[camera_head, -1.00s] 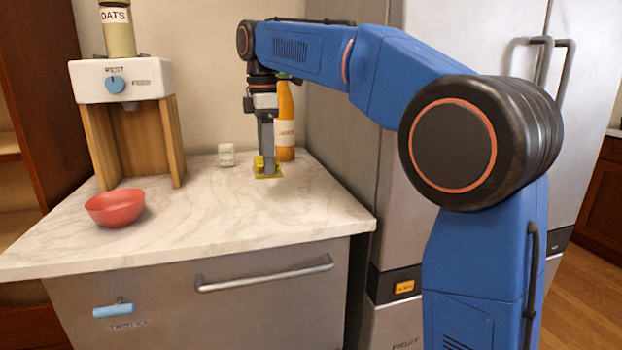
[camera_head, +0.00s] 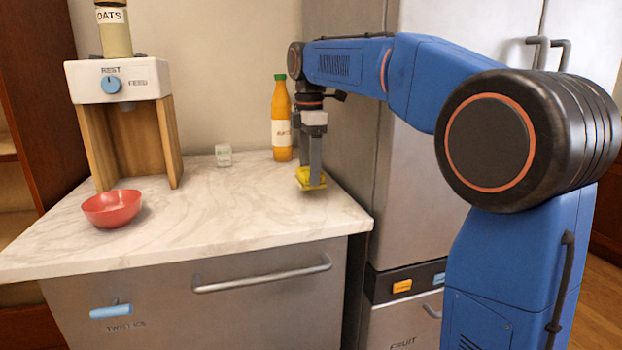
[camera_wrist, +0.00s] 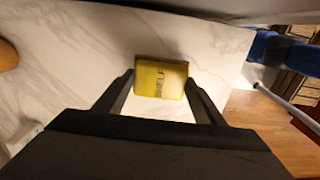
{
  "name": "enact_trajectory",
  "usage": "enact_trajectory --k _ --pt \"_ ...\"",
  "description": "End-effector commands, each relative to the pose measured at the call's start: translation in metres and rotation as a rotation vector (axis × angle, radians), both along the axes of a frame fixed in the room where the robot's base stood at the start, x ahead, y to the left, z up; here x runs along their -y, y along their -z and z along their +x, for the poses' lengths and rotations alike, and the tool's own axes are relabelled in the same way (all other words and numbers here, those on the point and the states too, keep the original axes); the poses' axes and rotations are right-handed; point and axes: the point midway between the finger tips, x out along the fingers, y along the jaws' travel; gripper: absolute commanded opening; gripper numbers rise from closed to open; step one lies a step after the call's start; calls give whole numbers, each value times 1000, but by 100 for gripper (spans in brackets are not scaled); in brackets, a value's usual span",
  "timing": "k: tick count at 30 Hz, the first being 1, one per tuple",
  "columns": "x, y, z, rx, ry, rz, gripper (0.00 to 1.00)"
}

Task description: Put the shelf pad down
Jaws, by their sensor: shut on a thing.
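The pad looks slightly tilted in the head view. I cannot tell whether its underside touches the counter.
An orange bottle (camera_head: 281,122) and a small white box (camera_head: 223,155) stand at the back. A red bowl (camera_head: 112,208) and an oats dispenser (camera_head: 118,80) are on the left. The steel fridge (camera_head: 420,220) rises close on the right. The counter's middle (camera_head: 225,215) is clear.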

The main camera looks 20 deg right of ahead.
Motion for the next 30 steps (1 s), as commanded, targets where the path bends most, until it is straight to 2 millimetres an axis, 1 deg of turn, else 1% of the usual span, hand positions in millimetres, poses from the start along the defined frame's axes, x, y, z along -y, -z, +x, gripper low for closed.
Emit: enact_trajectory --k 4,7,18,19,21,30 --pt "0 19 -1 -2 0 0 42" --pt "3 28 -1 -1 1 0 42" --pt "4 32 0 -1 0 0 42" --pt "4 33 0 -1 0 0 66" --pt "4 33 0 -1 0 0 82" --pt "4 32 0 -1 0 0 82"
